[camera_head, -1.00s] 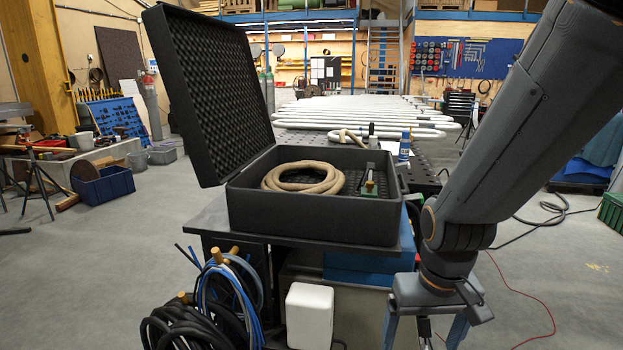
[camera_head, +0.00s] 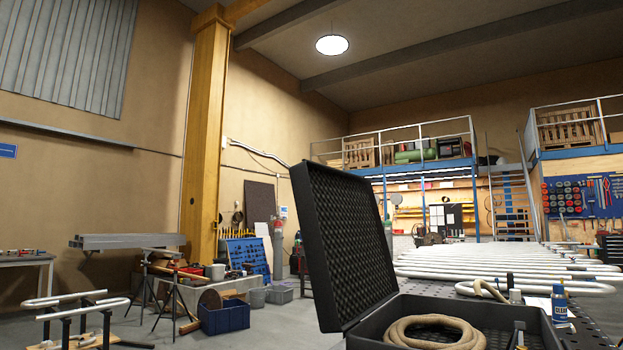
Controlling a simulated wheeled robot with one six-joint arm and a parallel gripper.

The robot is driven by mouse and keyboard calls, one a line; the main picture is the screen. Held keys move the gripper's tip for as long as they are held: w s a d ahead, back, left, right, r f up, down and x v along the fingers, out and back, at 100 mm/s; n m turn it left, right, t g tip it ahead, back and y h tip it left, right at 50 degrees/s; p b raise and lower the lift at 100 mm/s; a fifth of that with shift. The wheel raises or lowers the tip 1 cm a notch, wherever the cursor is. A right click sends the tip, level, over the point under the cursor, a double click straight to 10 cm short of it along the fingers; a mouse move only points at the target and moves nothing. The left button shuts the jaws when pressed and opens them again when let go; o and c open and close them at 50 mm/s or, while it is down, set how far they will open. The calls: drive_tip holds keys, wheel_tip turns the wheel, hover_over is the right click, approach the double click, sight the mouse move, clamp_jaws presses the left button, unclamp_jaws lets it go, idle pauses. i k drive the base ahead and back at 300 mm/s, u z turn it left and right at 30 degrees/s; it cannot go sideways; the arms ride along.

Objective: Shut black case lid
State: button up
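The black case (camera_head: 365,329) stands at the bottom right of the head view, partly cut off by the lower edge. Its lid (camera_head: 345,243) is open and stands upright on the left side, leaning a little outward, with egg-crate foam on its inner face. A coil of tan hose (camera_head: 435,333) lies in the case, and a small fitting (camera_head: 519,336) is beside it. The lower part of the case is out of view. My gripper is not in view.
A blue-labelled bottle (camera_head: 559,303) stands behind the case at the right. White serpentine pipes (camera_head: 500,262) lie beyond it. A blue crate (camera_head: 225,316) sits on the floor to the left. Bent pipes on a stand (camera_head: 75,306) are at far left. Floor between crate and case is clear.

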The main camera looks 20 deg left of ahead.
sight(352, 271)
drive_tip(key=u, duration=2.4)
drive_tip(key=i, duration=4.05)
drive_tip(key=z, duration=3.9)
